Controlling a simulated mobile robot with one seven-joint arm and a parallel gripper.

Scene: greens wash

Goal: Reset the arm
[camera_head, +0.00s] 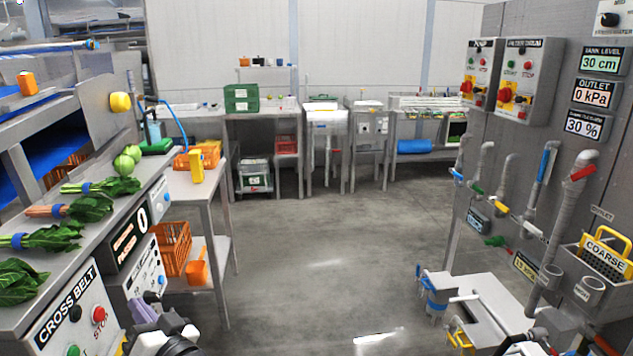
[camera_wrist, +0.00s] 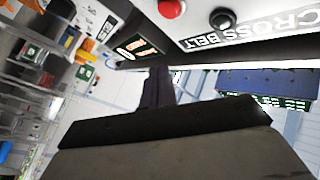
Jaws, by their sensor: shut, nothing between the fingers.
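My gripper (camera_wrist: 157,82) points away from the camera in the wrist view, its dark fingers together with nothing between them. Its wide dark body fills the bottom of that view. In the head view part of my arm shows low at left, by the front of the control boxes. The cross belt panel (camera_head: 78,318) is beside it, with red and green buttons. In the wrist view this panel (camera_wrist: 240,22) appears upside down, close above the fingers.
Bunches of greens (camera_head: 78,208) lie on the steel counter at left. An orange crate (camera_head: 172,246) stands on a table shelf behind the control boxes. Pipes, valves and a yellow coarse basket (camera_head: 606,252) line the right wall. The middle floor (camera_head: 320,250) is clear.

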